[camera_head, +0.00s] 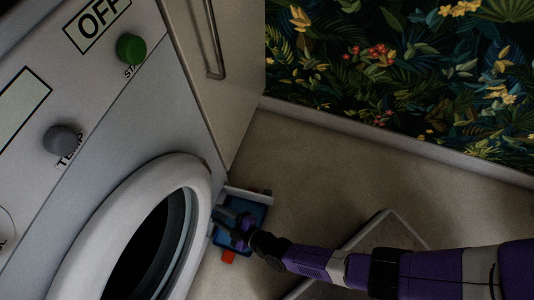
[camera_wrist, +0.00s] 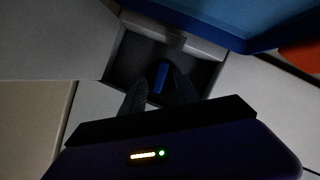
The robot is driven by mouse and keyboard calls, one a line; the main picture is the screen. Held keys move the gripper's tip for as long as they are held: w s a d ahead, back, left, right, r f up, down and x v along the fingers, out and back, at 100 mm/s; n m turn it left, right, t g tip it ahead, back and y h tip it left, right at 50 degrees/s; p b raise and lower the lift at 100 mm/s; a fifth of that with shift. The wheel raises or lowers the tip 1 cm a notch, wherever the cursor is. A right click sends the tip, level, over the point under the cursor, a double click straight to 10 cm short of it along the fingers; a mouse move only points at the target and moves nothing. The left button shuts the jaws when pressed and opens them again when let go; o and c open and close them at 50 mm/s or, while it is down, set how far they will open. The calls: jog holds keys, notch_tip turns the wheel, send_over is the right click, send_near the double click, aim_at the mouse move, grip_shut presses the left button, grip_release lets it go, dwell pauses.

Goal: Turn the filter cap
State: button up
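The filter cap shows as a small upright blue grip (camera_wrist: 161,76) inside a dark square recess (camera_wrist: 124,62) in the wrist view. My gripper (camera_wrist: 159,80) is open, with one dark finger on each side of the blue grip in that view. A gap shows between the grip and each finger; how deep the fingertips reach is hard to tell in the dark. In the head view my gripper (camera_head: 221,214) is low at the washing machine's front (camera_head: 130,130), beside its round door (camera_head: 200,175). The cap is hidden there.
A blue object (camera_head: 248,208) lies by the machine at my gripper and fills the wrist view's top right (camera_wrist: 220,22). A red piece (camera_head: 228,257) is just below it. A cupboard (camera_head: 215,100) adjoins the machine. Open floor (camera_head: 330,160) lies to the right.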

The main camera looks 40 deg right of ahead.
jog(key=s+d+r+m+p, duration=0.1)
jog(key=s+d+r+p, duration=0.3)
jog(key=r, duration=0.5)
jog(key=s+d+r+m+p, duration=0.2)
jog(key=s+d+r+p, duration=0.2)
jog(key=r+p, duration=0.3)
jog(key=s+d+r+m+h+p, duration=0.1)
jog(key=s+d+r+p, duration=0.3)
jog(key=r, duration=0.7)
jog(key=shift+s+d+r+t+p, duration=0.3)
jog(key=shift+d+r+t+p, duration=0.15)
jog(key=shift+p, duration=0.55)
jog(key=shift+f, duration=0.1)
